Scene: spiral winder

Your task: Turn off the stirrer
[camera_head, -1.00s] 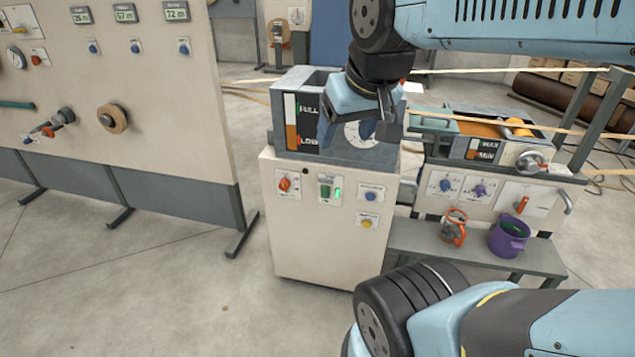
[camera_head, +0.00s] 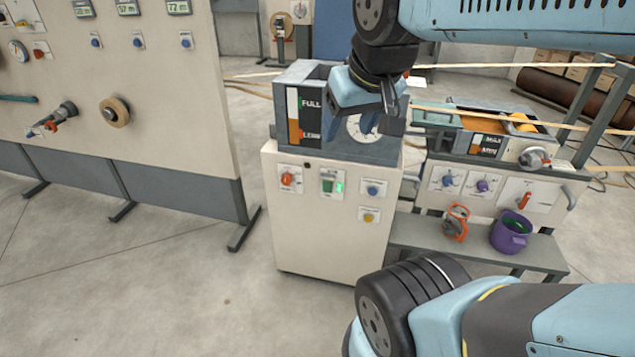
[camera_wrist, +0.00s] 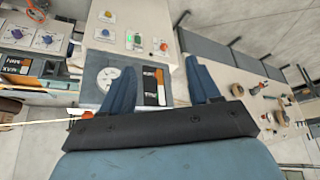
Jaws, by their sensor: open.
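A pale cabinet (camera_head: 320,240) stands in the middle of the head view. Its front panel carries an orange-red knob (camera_head: 287,179), a green switch (camera_head: 328,184) with a lit green lamp beside it, a blue control (camera_head: 373,190) and a yellow button (camera_head: 369,217). The switch also shows in the wrist view (camera_wrist: 134,40). No label naming the stirrer is readable. My gripper (camera_head: 376,122) is open and empty, in front of the grey tank (camera_head: 340,143) with a FULL gauge and white dial, above the panel controls. Its two blue fingers (camera_wrist: 162,82) are spread in the wrist view.
A large panel (camera_head: 130,100) stands at left. The floor (camera_head: 170,280) before the cabinet is clear.

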